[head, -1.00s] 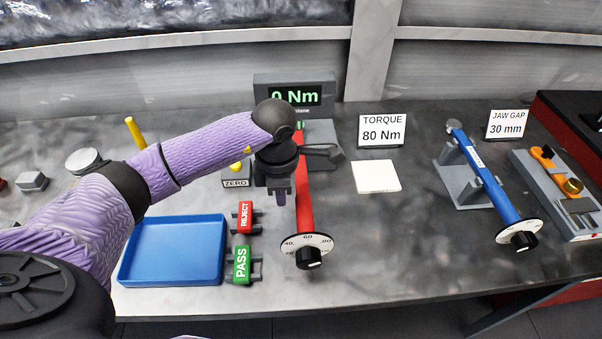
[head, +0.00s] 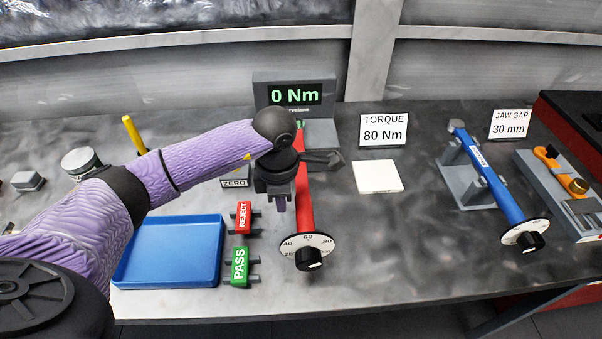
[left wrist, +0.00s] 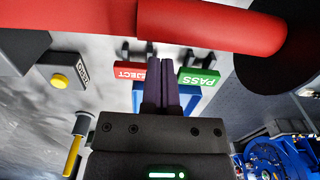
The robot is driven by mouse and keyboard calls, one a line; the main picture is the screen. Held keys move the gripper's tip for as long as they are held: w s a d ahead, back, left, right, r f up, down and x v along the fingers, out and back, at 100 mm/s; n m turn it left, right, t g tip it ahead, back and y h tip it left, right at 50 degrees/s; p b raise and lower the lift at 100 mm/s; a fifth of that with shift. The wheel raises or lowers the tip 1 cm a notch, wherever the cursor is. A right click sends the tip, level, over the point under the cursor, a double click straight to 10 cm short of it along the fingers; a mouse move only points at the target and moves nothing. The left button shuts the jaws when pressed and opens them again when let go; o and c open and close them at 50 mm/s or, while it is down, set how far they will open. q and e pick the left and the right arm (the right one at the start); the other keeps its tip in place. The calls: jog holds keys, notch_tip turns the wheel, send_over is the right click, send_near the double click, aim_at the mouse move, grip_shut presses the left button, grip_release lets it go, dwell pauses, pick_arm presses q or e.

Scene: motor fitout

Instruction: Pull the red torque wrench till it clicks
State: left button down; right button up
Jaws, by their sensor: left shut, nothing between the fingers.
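The red torque wrench (head: 305,205) stretches from the tester (head: 321,132) toward the table's front edge, with a round dial (head: 307,245) and black knob at its near end. The tester display (head: 295,95) reads 0 Nm. My left gripper (head: 281,203) is shut and empty, just left of the wrench's shaft. In the left wrist view its fingers (left wrist: 161,80) are together, pointing at the red wrench (left wrist: 210,22), which crosses the top of the picture. Whether the fingertips touch the wrench I cannot tell. My right gripper is not in view.
A TORQUE 80 Nm card (head: 383,131) stands behind a white pad (head: 377,177). A blue wrench (head: 495,185) rests on a stand at right. Red REJECT (head: 243,216) and green PASS (head: 239,264) tags and a blue tray (head: 128,272) lie at left.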

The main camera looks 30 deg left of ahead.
aim_at(307, 199)
pick_arm(q)
jog(key=shift+w+d+b, duration=0.35)
jog(key=shift+w+d, duration=0.2)
jog(key=shift+d, duration=0.3)
jog(key=shift+w+d+b, duration=0.3)
jog(key=shift+w+d, duration=0.25)
jog(key=shift+d, duration=0.25)
jog(key=shift+w+d+b, duration=0.35)
jog(key=shift+w+d, duration=0.2)
jog(key=shift+d, duration=0.3)
dwell(1.5)
jog(key=shift+w+d+b, duration=1.05)
jog(key=shift+w+d, duration=0.15)
jog(key=shift+d, duration=0.3)
dwell(1.0)
jog(key=shift+s+a+r+p, duration=0.1)
jog(key=shift+s+a+p, duration=0.6)
jog(key=shift+a, duration=0.3)
jog(key=shift+s+a+p, duration=0.45)
jog(key=shift+s+a, duration=0.3)
jog(key=shift+a, duration=0.25)
jog(key=shift+s+a+p, duration=0.25)
jog(key=shift+s+a, duration=0.45)
jog(key=shift+a, duration=0.3)
jog(key=shift+s+a+p, duration=0.25)
jog(key=shift+s+a, duration=0.45)
jog(key=shift+a, duration=0.25)
